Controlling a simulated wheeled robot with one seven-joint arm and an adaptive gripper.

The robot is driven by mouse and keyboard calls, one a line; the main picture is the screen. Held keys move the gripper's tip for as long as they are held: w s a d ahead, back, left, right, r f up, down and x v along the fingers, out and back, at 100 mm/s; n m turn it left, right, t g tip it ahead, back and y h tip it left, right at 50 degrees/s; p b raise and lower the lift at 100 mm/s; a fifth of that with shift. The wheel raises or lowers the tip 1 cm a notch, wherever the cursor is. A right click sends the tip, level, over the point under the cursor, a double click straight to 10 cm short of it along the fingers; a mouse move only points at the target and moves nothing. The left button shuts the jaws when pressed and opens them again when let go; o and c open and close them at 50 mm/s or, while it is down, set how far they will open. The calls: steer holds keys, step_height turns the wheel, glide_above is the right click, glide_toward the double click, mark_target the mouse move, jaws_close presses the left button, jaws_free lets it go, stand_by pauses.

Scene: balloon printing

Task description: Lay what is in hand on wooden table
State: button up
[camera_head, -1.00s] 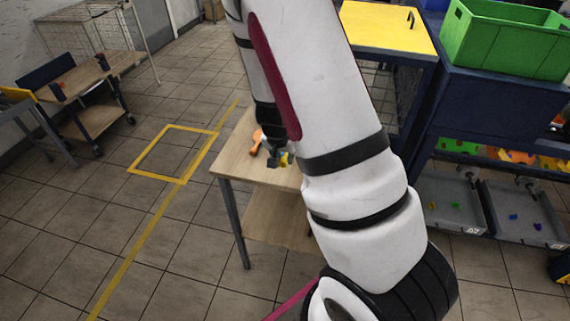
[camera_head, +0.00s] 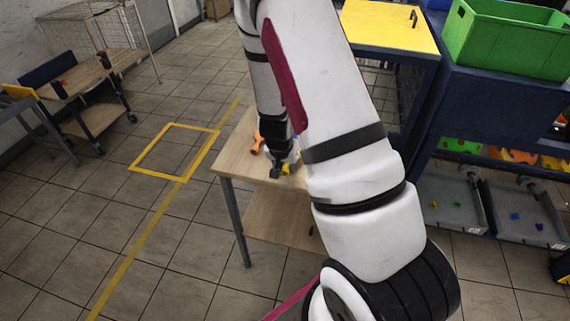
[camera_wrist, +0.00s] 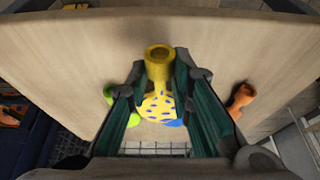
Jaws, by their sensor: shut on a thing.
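My gripper (camera_wrist: 160,75) is shut on a yellow balloon (camera_wrist: 158,108) with blue spots, its round neck pointing up between the fingers in the wrist view. In the head view my gripper (camera_head: 281,166) is low at the top of the wooden table (camera_head: 232,163), with a bit of yellow (camera_head: 286,169) at its tips. The wooden tabletop (camera_wrist: 70,65) fills much of the wrist view. I cannot tell whether the yellow balloon touches it. My arm hides the table's right part in the head view.
An orange balloon (camera_head: 258,142) lies on the table left of my gripper; it also shows in the wrist view (camera_wrist: 240,97). A green piece (camera_wrist: 133,118) and a blue piece (camera_wrist: 173,123) show beside the yellow balloon. The table's left top is mostly bare.

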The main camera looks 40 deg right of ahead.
steer(key=o, duration=0.7)
